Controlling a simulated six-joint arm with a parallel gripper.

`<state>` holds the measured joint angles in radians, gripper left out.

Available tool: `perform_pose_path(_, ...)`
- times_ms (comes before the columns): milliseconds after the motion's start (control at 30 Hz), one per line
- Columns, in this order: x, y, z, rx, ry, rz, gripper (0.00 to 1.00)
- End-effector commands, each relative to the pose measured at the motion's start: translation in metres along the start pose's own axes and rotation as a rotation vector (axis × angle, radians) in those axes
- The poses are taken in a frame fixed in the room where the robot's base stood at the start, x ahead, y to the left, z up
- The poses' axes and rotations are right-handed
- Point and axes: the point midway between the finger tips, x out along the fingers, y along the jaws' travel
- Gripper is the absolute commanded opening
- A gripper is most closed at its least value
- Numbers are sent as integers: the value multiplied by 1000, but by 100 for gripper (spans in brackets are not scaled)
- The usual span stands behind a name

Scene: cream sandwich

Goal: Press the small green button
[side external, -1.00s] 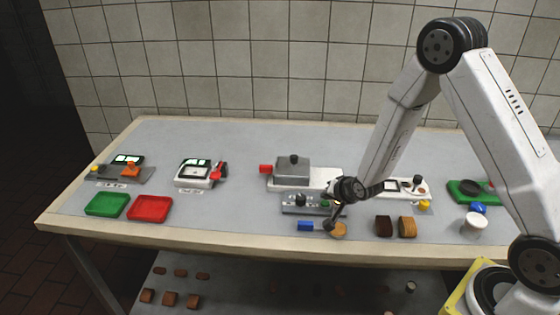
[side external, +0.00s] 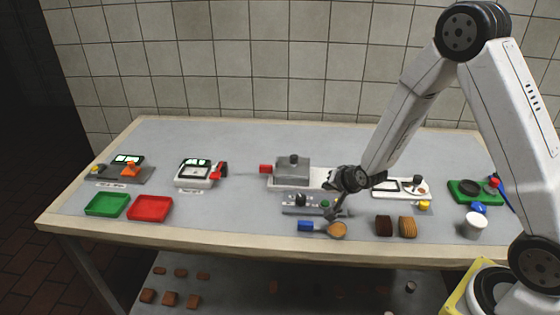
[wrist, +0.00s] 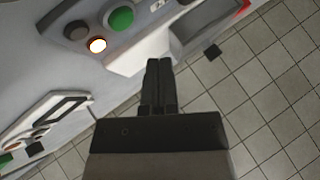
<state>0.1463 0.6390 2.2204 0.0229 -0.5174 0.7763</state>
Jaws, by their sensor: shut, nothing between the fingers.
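The green button (side external: 325,204) sits on the small grey control panel (side external: 290,210) in front of the grey-lidded machine.
Two brown blocks (side external: 384,225) and a white cup (side external: 475,225) stand to the right. Green (side external: 107,204) and red (side external: 150,208) trays lie far left. The table between is clear.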

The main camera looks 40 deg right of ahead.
Motion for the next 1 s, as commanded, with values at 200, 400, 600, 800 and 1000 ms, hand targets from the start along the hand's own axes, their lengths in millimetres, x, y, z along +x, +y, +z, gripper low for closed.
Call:
perform_pose_path(200, -10, -8, -8, 0, 1, -1, 0)
perform_pose_path(400, -14, -10, -10, 0, 0, 0, 0)
perform_pose_path(600, -14, -10, -10, 0, 0, 0, 0)
perform_pose_path(800, -14, -10, -10, 0, 0, 0, 0)
perform_pose_path(1000, -14, -10, -10, -3, -2, 1, 0)
